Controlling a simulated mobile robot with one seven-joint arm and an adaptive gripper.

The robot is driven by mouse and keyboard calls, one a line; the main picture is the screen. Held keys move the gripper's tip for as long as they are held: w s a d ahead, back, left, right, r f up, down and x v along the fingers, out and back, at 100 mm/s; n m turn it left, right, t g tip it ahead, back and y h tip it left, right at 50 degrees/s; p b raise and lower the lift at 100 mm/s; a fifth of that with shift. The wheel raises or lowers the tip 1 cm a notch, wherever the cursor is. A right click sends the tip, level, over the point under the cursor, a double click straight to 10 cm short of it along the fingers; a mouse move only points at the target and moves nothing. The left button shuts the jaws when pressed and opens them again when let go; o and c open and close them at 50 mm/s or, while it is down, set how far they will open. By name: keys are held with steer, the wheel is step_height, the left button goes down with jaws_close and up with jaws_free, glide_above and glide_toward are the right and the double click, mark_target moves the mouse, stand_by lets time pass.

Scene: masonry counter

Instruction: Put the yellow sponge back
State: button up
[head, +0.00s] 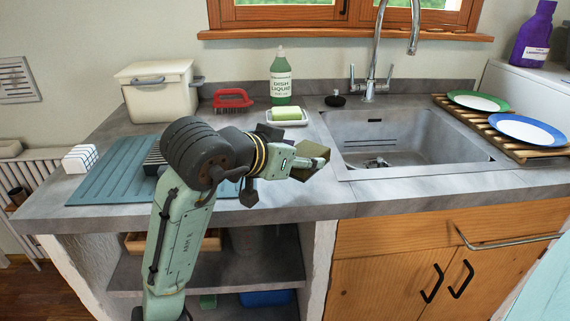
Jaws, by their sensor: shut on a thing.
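My gripper (306,163) is over the front of the counter, just left of the sink, and its fingers are shut on a dull yellow block. The block looks like the yellow sponge (314,150), tilted and partly hidden by the fingers. Behind the gripper, a white dish (287,122) holds a green block (286,113), in front of the green dish liquid bottle (281,78). The sponge is held apart from this dish.
The sink (405,135) with its tap lies to the right, beside a wooden rack (480,125) with plates. A red brush (232,98), a cream bin (158,91) and a blue-green drain mat (112,168) are on the left.

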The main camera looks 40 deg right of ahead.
steer(key=shift+s+d+f, duration=0.2)
steer(key=shift+s, duration=0.35)
steer(key=w+d+p, duration=0.1)
steer(key=w+d, duration=0.1)
steer(key=w, duration=0.2)
steer(key=w+d+f+p, duration=0.1)
steer(key=w+d, duration=0.1)
steer(key=w, duration=0.3)
steer(key=w+d+p, duration=0.1)
steer(key=w+d, duration=0.1)
steer(key=w, duration=0.3)
steer(key=shift+d+f+p, duration=0.15)
steer(key=shift+d+p, duration=0.05)
steer(key=shift+p, duration=0.15)
steer(key=shift+w+f, duration=0.1)
steer(key=shift+w, duration=0.05)
steer(key=shift+f+p, duration=0.5)
steer(key=shift+f, duration=1.25)
steer(key=shift+f, duration=0.1)
steer(key=shift+f, duration=0.1)
steer(key=o, duration=0.8)
